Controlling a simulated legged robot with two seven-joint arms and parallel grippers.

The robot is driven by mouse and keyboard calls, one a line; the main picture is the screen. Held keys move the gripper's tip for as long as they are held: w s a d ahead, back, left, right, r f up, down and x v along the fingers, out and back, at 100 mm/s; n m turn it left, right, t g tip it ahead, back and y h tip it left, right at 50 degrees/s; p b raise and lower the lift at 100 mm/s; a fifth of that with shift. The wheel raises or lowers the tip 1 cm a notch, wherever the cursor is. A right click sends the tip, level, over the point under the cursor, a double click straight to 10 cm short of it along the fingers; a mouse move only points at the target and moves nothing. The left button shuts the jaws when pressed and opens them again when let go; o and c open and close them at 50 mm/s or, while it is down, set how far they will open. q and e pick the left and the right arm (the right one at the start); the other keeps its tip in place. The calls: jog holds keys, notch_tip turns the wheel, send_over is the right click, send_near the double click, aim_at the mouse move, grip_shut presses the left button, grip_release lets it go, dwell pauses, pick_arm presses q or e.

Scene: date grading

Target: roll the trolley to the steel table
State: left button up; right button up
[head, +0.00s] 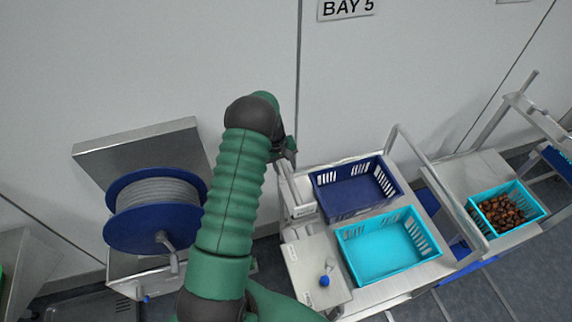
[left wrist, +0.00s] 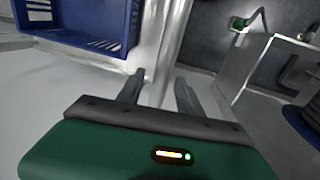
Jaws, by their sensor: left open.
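A steel unit (head: 375,278) carries a dark blue crate (head: 345,213) and a cyan crate (head: 350,268). A raised tube frame (head: 425,175) stands at its right end. A second steel surface (head: 478,178) farther right bears a cyan crate of dates (head: 482,233) beside another frame. No wheels show, so I cannot tell surely which is the trolley and which the table. My left gripper (head: 290,152) is at the left unit's back left corner, partly hidden by its arm. In the left wrist view its open fingers (left wrist: 160,82) lie either side of a steel tube (left wrist: 170,50). My right gripper is out of view.
A blue reel (head: 122,220) of grey line stands on a steel stand at left. A small scale-like box (head: 315,268) with a blue knob sits at the left unit's front left. The white wall is close behind. Some grey floor shows at lower right.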

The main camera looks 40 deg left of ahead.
pick_arm(q)
jog(key=shift+s+a+f, duration=0.1)
jog(key=shift+s, duration=0.25)
jog(key=shift+w+d, duration=0.15)
jog(key=shift+d, duration=0.15)
jog(key=shift+c, duration=0.4)
jog(key=shift+w+d, duration=0.2)
jog(key=c, duration=0.5)
jog(key=shift+a, duration=0.1)
grip_shut()
jog(key=shift+s+a, duration=0.1)
jog(key=shift+a, duration=0.15)
jog(key=shift+r, duration=0.2)
